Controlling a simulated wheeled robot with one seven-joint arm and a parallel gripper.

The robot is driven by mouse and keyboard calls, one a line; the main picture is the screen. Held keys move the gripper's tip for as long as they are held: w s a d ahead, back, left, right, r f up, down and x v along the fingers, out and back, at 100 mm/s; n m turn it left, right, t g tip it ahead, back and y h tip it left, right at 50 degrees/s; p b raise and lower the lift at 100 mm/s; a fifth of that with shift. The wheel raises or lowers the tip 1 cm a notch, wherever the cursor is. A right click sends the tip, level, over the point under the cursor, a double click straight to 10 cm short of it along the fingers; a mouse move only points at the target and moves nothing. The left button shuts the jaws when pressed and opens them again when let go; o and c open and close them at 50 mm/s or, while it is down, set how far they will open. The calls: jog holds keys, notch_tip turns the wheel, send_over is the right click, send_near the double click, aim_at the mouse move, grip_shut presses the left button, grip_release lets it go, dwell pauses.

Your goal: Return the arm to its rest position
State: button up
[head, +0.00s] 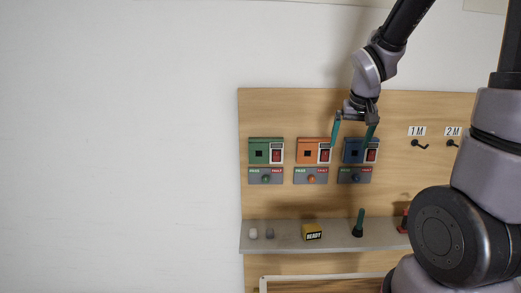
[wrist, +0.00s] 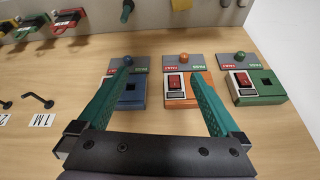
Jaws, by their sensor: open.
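My gripper (head: 353,131) is open and empty, with its two teal fingers spread apart. In the head view it hangs in front of the wooden panel, over the orange and blue radio units. In the wrist view my gripper (wrist: 160,85) has one finger across the blue unit (wrist: 132,92) and the other beside the orange unit (wrist: 180,88). Nothing is between the fingers. My arm reaches down from the upper right of the head view.
A green unit (head: 265,151) hangs left of the orange one. Dark hooks (head: 419,145) are on the right. The grey shelf (head: 285,243) below holds a yellow READY block (head: 312,232), a green-handled dark item (head: 358,224) and small knobs. The white wall on the left is bare.

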jog(key=s+a+r+m+t+y, duration=0.1)
jog(key=s+r+m+t+y, duration=0.1)
jog(key=s+r, duration=1.2)
jog(key=shift+s+r, duration=0.4)
jog(key=shift+s, duration=0.4)
